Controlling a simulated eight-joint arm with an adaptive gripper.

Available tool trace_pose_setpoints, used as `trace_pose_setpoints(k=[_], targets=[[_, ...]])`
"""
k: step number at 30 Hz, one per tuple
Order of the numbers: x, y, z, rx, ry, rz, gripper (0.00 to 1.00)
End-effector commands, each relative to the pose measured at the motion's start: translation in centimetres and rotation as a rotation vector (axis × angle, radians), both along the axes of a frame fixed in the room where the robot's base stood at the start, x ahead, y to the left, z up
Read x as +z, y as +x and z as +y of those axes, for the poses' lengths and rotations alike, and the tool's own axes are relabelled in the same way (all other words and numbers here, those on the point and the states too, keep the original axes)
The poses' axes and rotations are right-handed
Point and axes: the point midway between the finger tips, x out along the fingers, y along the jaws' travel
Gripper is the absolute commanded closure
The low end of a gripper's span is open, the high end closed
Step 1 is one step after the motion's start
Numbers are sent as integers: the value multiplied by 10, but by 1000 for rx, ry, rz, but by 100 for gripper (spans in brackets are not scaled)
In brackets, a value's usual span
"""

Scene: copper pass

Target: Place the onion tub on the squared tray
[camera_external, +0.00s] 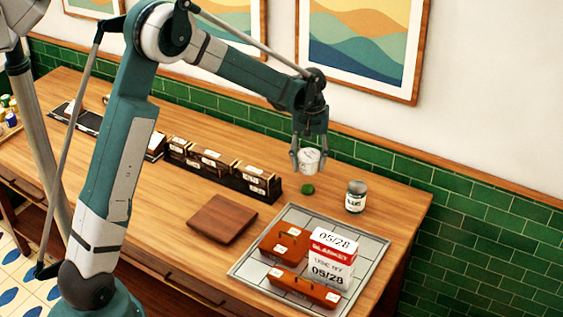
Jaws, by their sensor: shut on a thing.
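My gripper (308,158) points down and is shut on a small white tub (308,161) with dark print, which I take to be the onion tub. The print is too small to read. The tub appears raised above the wooden counter, behind a small green item. The squared tray (253,272) is a grey gridded tray at the front right of the counter.
A small green item (307,189) lies on the counter below my gripper. A labelled jar (355,197) stands to the right. A brown board (222,219) lies left of the tray. A dark rack (222,170) with labelled boxes stands behind it. The tray's left and back parts show bare squares.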

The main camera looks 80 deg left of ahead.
Motion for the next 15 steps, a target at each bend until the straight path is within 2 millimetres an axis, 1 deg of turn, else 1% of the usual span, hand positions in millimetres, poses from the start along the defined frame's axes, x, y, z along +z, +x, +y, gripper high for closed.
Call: trace_pose_setpoints(k=[1, 3, 9, 15], targets=[[0, 6, -16, -20, 0, 0, 72], [0, 12, -37, -45, 0, 0, 72], [1, 27, -96, -115, 0, 0, 72], [1, 37, -155, -186, 0, 0, 72]])
